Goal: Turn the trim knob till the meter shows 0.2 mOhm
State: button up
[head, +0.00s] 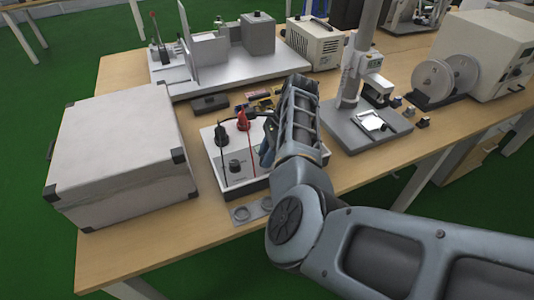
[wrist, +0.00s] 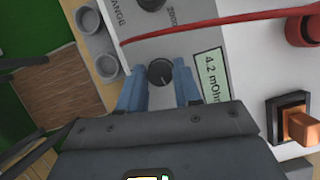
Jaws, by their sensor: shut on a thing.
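The white meter box (head: 207,145) stands on the bench, partly behind my arm. In the wrist view its pale green display (wrist: 211,76) reads 4.2 mOhm. The small round black trim knob (wrist: 159,73) is on the panel beside the display, with a light pointer mark on it. My gripper (wrist: 160,88) has its blue fingers on either side of the knob and is shut on it. The gripper also shows at the meter in the head view (head: 267,150), where the arm hides the trim knob.
A red clip (head: 243,122) and a black clip (head: 221,134) with leads stand on the meter. A large grey case (head: 120,145) is close on the left. A stand with a grey base (head: 345,135) is on the right. Metal rings (head: 241,213) lie at the front edge.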

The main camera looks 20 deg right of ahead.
jog(key=n+g, duration=0.2)
jog(key=n, duration=0.2)
jog(key=shift+w+n, duration=0.1)
jog(key=shift+n, duration=0.2)
jog(key=n, duration=0.2)
jog(key=n+g+h+b, duration=0.1)
jog(key=n, duration=0.1)
jog(key=shift+w+f+n+g+b, duration=0.1)
jog(key=shift+w+n+g+b, duration=0.05)
jog(key=shift+n+g+b, duration=0.15)
jog(key=n+b, duration=0.1)
jog(key=n, duration=0.1)
jog(key=n+g+h+b, duration=0.1)
jog(key=n, duration=0.2)
jog(key=shift+a+h, duration=0.1)
jog(key=shift+h, duration=0.2)
jog(key=shift+w+a+n+g+h+b, duration=0.15)
jog(key=shift+n+h, duration=0.3)
jog(key=shift+n, duration=0.8)
jog(key=shift+s+n+g+h+b, duration=0.2)
jog(key=shift+n+h, duration=0.25)
jog(key=shift+n, duration=0.8)
jog(key=o, duration=1)
